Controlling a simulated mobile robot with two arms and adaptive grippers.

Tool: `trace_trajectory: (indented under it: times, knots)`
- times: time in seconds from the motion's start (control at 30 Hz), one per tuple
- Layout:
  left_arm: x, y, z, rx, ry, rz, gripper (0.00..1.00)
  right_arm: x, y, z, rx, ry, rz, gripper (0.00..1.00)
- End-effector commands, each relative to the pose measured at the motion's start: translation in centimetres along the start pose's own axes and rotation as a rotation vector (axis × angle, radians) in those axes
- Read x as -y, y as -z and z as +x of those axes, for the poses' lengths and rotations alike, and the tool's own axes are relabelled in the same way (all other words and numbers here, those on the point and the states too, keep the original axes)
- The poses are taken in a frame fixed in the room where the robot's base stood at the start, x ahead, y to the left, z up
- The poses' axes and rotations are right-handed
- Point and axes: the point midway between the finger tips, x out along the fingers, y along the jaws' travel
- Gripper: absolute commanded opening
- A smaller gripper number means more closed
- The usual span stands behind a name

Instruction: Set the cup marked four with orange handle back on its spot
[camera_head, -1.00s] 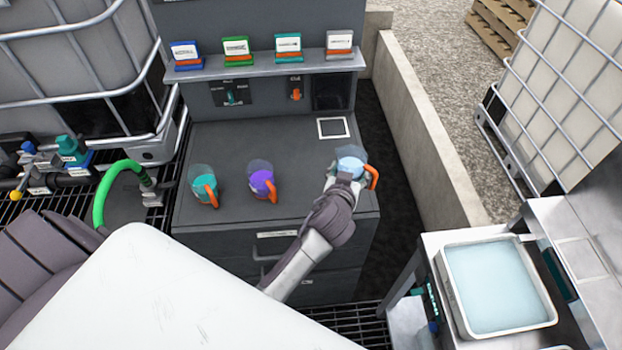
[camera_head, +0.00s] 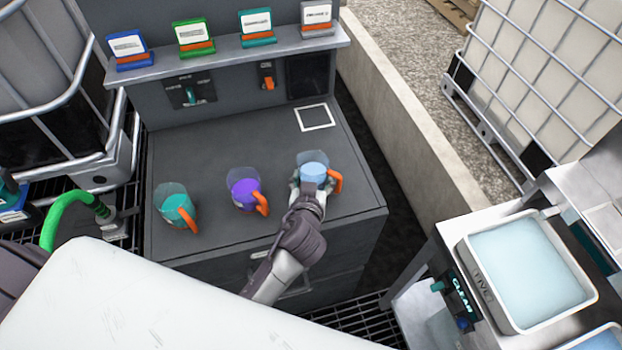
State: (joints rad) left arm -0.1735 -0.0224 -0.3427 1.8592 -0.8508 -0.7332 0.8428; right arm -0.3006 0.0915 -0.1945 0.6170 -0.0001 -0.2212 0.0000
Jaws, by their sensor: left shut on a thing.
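My left gripper (camera_head: 311,188) is shut on the light blue cup (camera_head: 314,172) with an orange handle, at the right of the dark counter top (camera_head: 240,135). The handle points right. I cannot read a number on the cup, and my fingers hide its lower part, so I cannot tell whether it touches the counter. A teal cup (camera_head: 174,206) and a purple cup (camera_head: 243,188), both with orange handles, stand to its left in a row. A white square outline (camera_head: 314,117) lies empty on the counter behind the held cup. My right gripper is not in view.
A shelf (camera_head: 225,55) with several coloured card stands is behind the counter. A tray of pale blue liquid (camera_head: 468,262) sits on a bench at the right. A low concrete wall (camera_head: 415,130) runs beyond the counter's right side. The counter's middle is clear.

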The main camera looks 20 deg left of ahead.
Motion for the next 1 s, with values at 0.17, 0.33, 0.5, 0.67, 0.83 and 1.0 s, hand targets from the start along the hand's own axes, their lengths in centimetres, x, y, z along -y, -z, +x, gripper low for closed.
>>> trace_trajectory:
  times: [0.17,0.33,0.5,0.67,0.83,1.0]
  knots:
    - [0.0,-0.1,0.0,0.005,0.001,-0.001,0.25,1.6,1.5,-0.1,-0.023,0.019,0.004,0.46]
    - [0.0,-0.6,0.1,0.006,0.001,-0.001,0.70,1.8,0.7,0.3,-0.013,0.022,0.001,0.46]
    - [0.0,-0.4,0.1,0.006,0.001,0.000,0.93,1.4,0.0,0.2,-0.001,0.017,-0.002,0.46]
    - [0.0,-0.4,0.1,0.005,0.001,0.000,0.93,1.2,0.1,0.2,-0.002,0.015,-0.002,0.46]
    - [0.0,-0.1,0.0,0.005,0.000,0.000,0.93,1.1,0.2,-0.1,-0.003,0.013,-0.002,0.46]
    - [-0.1,-0.2,-1.8,0.006,-0.001,-0.004,0.93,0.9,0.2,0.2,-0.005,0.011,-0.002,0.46]
